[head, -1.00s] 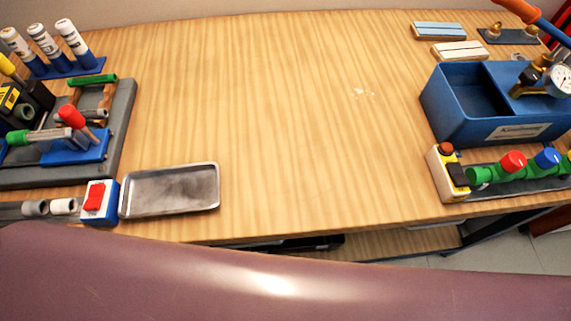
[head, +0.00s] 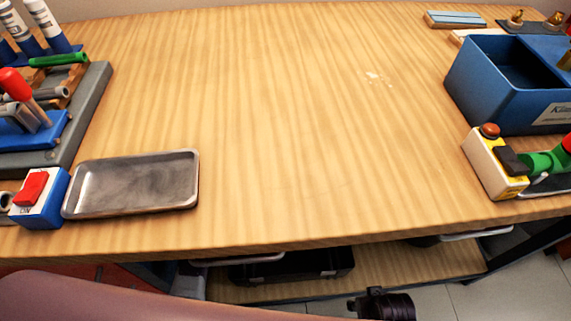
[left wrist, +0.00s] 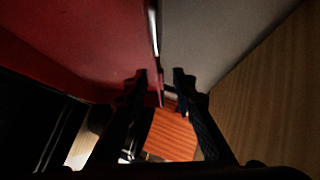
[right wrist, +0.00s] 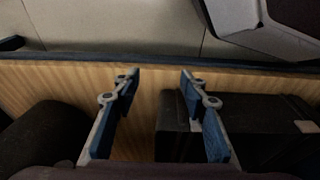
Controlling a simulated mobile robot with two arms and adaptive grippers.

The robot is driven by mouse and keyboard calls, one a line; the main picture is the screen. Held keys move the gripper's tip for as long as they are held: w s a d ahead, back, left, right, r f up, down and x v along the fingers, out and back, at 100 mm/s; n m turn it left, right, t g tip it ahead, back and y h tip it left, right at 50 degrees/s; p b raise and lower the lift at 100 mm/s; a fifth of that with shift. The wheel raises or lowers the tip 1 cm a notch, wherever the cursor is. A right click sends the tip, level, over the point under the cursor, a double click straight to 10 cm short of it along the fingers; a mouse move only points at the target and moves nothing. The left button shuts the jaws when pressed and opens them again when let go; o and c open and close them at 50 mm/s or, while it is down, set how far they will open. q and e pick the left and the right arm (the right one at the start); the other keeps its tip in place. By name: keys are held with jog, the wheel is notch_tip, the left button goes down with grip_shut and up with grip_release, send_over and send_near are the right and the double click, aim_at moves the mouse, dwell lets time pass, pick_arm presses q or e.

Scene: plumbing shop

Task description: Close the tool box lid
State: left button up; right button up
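No tool box lid is clearly recognisable. A dark open-looking box (head: 290,268) lies on the shelf under the bench; a dark box (right wrist: 235,130) also shows at the right of the right wrist view. Which one is the tool box I cannot tell. My left gripper (left wrist: 160,74) has its fingers apart, close to a large red panel (left wrist: 80,45) whose thin edge runs between the fingertips; contact is unclear. My right gripper (right wrist: 160,72) is open and empty over the wooden shelf (right wrist: 60,80).
The bench top (head: 270,120) is clear in the middle. A metal tray (head: 135,185) and a red-switch box (head: 38,198) stand at the left front. A blue bin (head: 505,95) and a button box (head: 492,165) stand at the right. A red surface (head: 85,277) shows below the bench.

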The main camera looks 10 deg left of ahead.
pick_arm(q)
jog(key=b+x, duration=0.1)
jog(key=x, duration=0.2)
jog(key=shift+f, duration=0.1)
jog(key=shift+w+d+f, duration=0.1)
jog(key=shift+w+d, duration=0.3)
jog(key=shift+w, duration=0.1)
pick_arm(e)
jog(key=shift+w+r, duration=0.25)
jog(key=shift+r, duration=0.55)
jog(key=shift+w+r, duration=0.25)
jog(key=shift+r, duration=0.6)
jog(key=shift+w+r, duration=0.25)
jog(key=shift+r, duration=0.55)
pick_arm(q)
jog(key=shift+c, duration=0.4)
grip_shut()
pick_arm(e)
jog(key=shift+a, duration=0.1)
